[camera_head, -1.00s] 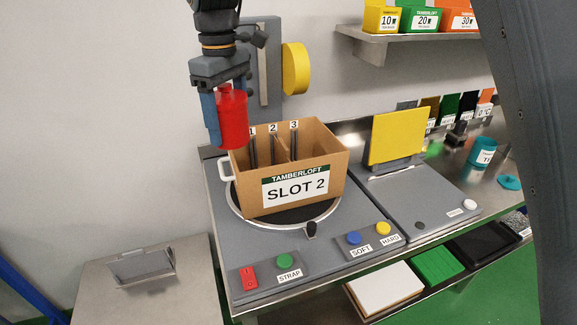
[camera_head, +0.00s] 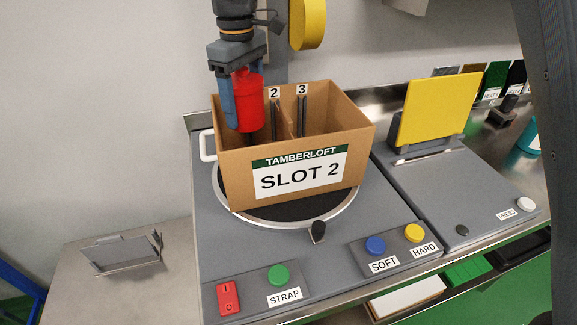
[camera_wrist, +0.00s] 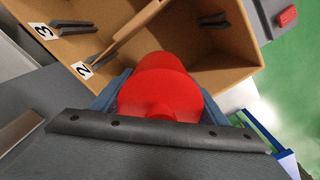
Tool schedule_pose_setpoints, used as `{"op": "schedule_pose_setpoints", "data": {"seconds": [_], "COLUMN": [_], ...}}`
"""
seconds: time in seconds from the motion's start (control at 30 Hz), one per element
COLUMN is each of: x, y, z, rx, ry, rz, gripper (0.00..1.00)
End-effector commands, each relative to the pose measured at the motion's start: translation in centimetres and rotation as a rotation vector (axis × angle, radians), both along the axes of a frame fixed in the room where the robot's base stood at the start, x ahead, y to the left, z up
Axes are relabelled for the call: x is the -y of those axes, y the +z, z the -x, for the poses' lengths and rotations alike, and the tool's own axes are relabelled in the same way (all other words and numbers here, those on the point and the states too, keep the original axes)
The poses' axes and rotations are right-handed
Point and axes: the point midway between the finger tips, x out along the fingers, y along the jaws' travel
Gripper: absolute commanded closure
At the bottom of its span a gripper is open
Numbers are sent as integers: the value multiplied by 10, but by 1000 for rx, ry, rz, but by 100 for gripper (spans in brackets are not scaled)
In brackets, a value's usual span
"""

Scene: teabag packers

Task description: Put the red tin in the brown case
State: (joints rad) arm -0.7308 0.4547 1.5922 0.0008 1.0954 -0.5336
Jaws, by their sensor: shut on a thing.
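The red tin (camera_head: 248,100) is held upright in my gripper (camera_head: 240,108), which is shut on it with blue fingers at its sides. The brown case (camera_head: 235,165) is an open cardboard box with a "SLOT 2" label on its front. The tin is at the left part of the case, its lower end at about rim height or just inside. Dividers with tags 2 and 3 show; tag 1 is hidden behind the tin and gripper. In the wrist view the red tin (camera_wrist: 160,85) hangs over the open case (camera_wrist: 215,45), beside the divider tagged 2.
The case stands on a round black turntable (camera_head: 285,215) on a grey machine. Strap, soft and hard buttons are in front. A yellow panel (camera_head: 438,110) stands at the right. A metal stand (camera_head: 122,252) is on the left table.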

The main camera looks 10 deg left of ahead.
Motion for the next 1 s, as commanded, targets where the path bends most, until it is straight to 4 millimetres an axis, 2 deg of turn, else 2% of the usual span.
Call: {"op": "schedule_pose_setpoints", "data": {"seconds": [0.03,0.27,0.5,0.77,1.0], "x": [0,0,1,1,1], "y": [-13,-34,-74,-95,-124], "z": [-2,-3,-3,-3,-3], "rx": [0,-2,-3,-1,-1], "ry": [0,0,0,0,0], "rz": [0,2,2,1,1], "gripper": [56,56,56,56,56]}}
